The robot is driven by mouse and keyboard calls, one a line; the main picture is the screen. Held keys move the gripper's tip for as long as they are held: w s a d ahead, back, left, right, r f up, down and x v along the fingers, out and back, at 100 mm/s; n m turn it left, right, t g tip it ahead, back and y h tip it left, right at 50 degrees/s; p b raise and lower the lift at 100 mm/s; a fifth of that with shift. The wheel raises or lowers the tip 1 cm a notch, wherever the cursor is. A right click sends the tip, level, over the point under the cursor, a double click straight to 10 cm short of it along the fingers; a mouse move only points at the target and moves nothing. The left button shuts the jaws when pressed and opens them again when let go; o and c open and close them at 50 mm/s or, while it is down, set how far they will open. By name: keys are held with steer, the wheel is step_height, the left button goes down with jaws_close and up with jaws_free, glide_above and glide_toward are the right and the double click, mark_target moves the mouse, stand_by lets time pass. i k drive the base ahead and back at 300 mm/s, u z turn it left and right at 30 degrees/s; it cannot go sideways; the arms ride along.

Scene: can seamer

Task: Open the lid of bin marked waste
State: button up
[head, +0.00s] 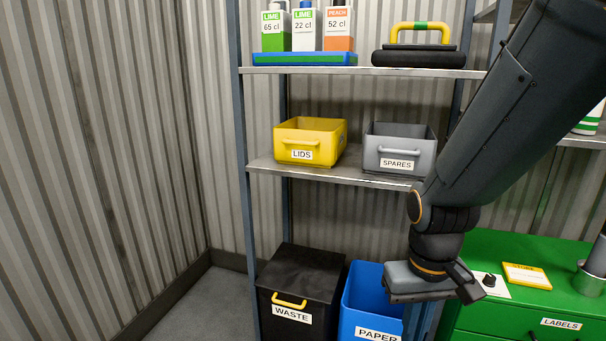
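The black waste bin (299,267) stands on the floor at the lower middle, below the shelves. Its dark lid lies closed on top. A yellow handle (289,301) sits at its front upper edge, above the white WASTE label (291,314). My gripper (470,289) is at the lower right, to the right of the waste bin and apart from it, in front of the blue bin. Its fingers are seen from the side and small, so their opening is unclear.
The blue paper bin (362,294) stands right beside the waste bin. A green cabinet (505,317) is at the right. The shelf above holds a yellow LIDS box (310,141) and a grey SPARES box (399,151). A shelf post (247,190) rises left of the bin; floor (205,305) there is clear.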

mark_target(309, 275)
steer(key=u, duration=2.15)
steer(key=k, duration=1.25)
steer(key=z, duration=1.55)
steer(key=i, duration=1)
steer(key=u, duration=0.05)
